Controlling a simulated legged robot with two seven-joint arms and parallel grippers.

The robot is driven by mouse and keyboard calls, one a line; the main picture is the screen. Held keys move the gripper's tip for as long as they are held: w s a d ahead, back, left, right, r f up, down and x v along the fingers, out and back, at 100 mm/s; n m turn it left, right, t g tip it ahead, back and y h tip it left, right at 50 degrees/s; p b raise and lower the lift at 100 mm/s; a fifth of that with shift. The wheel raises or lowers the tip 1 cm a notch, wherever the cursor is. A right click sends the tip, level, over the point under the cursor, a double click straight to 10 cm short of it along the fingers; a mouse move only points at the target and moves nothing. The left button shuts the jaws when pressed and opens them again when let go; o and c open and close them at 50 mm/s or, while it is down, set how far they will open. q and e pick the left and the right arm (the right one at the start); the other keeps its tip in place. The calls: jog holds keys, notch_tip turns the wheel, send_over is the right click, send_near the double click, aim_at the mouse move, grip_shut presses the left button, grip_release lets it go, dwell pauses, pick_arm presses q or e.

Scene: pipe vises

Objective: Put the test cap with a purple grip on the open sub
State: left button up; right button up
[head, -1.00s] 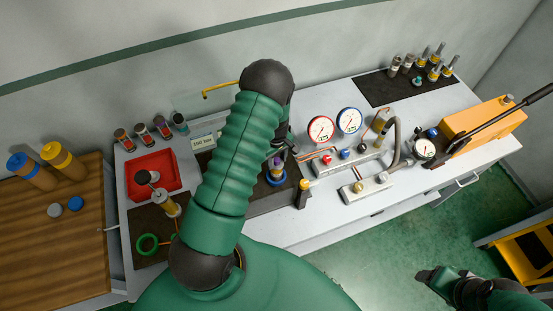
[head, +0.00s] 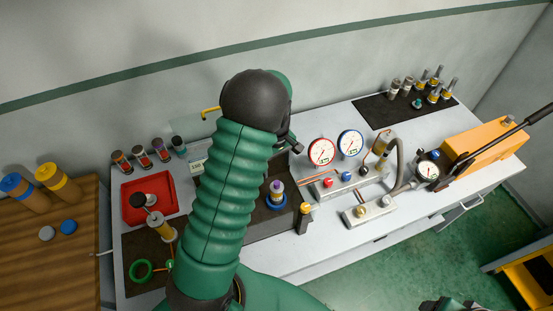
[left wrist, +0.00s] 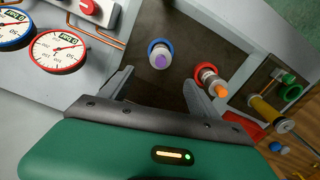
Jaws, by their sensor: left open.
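A grey piece with a purple top (head: 277,187) stands upright in a blue ring (head: 276,203) on the dark mat. In the left wrist view the purple top (left wrist: 160,59) points toward the camera, beyond my fingers. I cannot tell whether it is a cap seated on a sub. My left gripper (left wrist: 158,80) is open and empty, apart from it; in the head view its arm hides most of it. In the left wrist view a similar piece with an orange top (left wrist: 219,89) sits in a red ring (left wrist: 204,70). Only a sliver of my right arm shows at the bottom edge.
Two gauges, red-rimmed (head: 321,152) and blue-rimmed (head: 350,144), stand right of the mat with valve blocks and a hose. A yellow-topped post (head: 304,218) stands close right of the purple-topped piece. A red tray (head: 133,208) and green ring (head: 141,271) lie left.

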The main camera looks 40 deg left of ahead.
pick_arm(q)
notch_tip(320, 180, up, 6)
jog(key=shift+f+b, duration=0.2)
jog(key=shift+b, duration=0.15)
